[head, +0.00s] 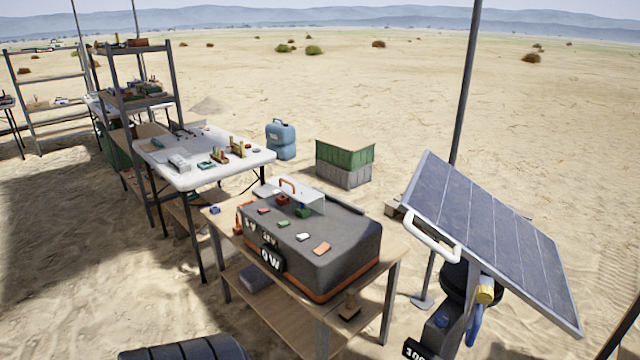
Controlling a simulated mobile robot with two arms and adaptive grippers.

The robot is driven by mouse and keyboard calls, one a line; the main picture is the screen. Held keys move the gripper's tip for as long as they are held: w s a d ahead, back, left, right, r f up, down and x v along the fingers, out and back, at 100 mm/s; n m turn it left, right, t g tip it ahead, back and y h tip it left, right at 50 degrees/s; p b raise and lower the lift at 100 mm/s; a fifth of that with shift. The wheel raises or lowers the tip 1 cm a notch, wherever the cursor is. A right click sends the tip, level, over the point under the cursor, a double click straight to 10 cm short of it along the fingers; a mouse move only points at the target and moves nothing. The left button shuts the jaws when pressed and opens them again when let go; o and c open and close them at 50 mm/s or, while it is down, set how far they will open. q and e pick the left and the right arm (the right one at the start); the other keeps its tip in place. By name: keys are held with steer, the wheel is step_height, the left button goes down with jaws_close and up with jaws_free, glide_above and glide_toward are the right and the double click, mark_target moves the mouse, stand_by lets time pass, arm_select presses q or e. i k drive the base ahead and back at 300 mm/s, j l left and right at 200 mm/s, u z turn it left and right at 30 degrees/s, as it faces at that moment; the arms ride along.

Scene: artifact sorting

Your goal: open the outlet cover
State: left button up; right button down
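A clear outlet cover (312,197) with an orange-red handle (288,184) is on the top rear part of a large black power box (335,255). A red piece (282,199) and a blue-green piece (303,212) show at the cover. I cannot tell whether the cover is shut or partly raised. The box has orange trim and a white-lettered front panel, and it stands on a wooden table (388,262). Neither of my grippers is in view.
Several small coloured pieces lie on the box top. A solar panel (490,235) with a white handle (432,238) stands close on the right. A white table (215,178) with small objects is behind left. A green-and-grey crate (343,164) and blue jug (281,142) stand behind on sand.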

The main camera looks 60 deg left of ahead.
mark_target(314, 199)
steer(key=u, duration=2.05)
